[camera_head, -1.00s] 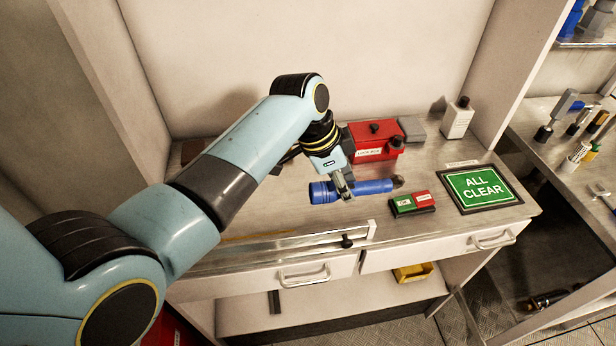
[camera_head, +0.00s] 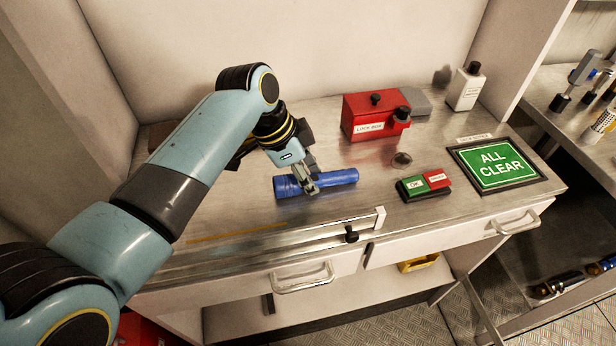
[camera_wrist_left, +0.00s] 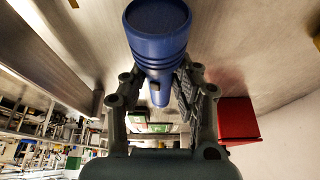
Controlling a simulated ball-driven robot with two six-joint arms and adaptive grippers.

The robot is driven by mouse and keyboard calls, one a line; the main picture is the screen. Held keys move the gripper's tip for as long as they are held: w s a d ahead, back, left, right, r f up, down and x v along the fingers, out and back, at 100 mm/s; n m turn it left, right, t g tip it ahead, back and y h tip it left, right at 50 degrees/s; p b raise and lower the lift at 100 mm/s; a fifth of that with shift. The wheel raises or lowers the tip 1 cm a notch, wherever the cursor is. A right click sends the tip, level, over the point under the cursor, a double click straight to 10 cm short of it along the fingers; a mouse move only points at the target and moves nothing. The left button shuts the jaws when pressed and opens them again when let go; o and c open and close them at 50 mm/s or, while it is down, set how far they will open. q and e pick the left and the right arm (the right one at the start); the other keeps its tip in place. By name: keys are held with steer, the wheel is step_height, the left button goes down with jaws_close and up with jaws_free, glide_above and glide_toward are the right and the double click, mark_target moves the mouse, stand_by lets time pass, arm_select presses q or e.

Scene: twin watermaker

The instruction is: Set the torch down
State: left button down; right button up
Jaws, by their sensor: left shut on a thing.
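The blue torch (camera_head: 335,179) lies roughly level along the metal worktop, its wide head to the left in the head view. My left gripper (camera_head: 309,187) is shut around its body, reaching from the upper left. In the left wrist view the torch (camera_wrist_left: 158,45) sits between both fingers (camera_wrist_left: 158,100), its wide end toward the camera. The torch is at or just above the worktop; I cannot tell whether it touches. My right gripper is not in view.
A red lock box (camera_head: 372,118) stands behind the torch. A green and red block (camera_head: 423,185) and a framed ALL CLEAR sign (camera_head: 497,166) are to the right. A white bottle (camera_head: 466,87) stands at the back. A rail with a black knob (camera_head: 351,235) runs along the front edge.

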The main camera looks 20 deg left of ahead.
arm_select(q)
steer(key=c, duration=1)
jaws_free()
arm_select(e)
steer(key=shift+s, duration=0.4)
arm_select(q)
steer(key=v, duration=1.2)
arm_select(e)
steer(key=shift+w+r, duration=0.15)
